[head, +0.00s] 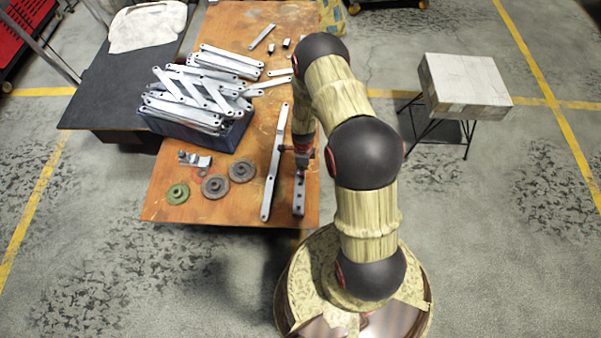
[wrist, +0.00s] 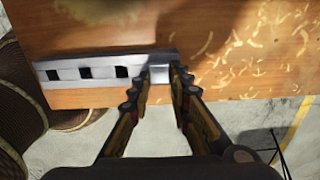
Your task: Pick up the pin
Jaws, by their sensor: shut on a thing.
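My gripper (wrist: 160,78) is shut on a small bright metal piece, which I take to be the pin (wrist: 160,73). It shows between the two fingertips in the wrist view, at the right end of a grey bar with square holes (wrist: 70,72). I cannot tell whether the pin is seated in the bar, resting on it or just above it. In the head view my gripper (head: 302,152) is low over the table's right side, at the far end of the same bar (head: 299,198). The pin is hidden there by the gripper.
A long flat bar (head: 274,165) lies just left of the gripper on the wooden table (head: 240,215). A blue crate (head: 230,137) heaped with brackets stands further left. The table's right edge is close.

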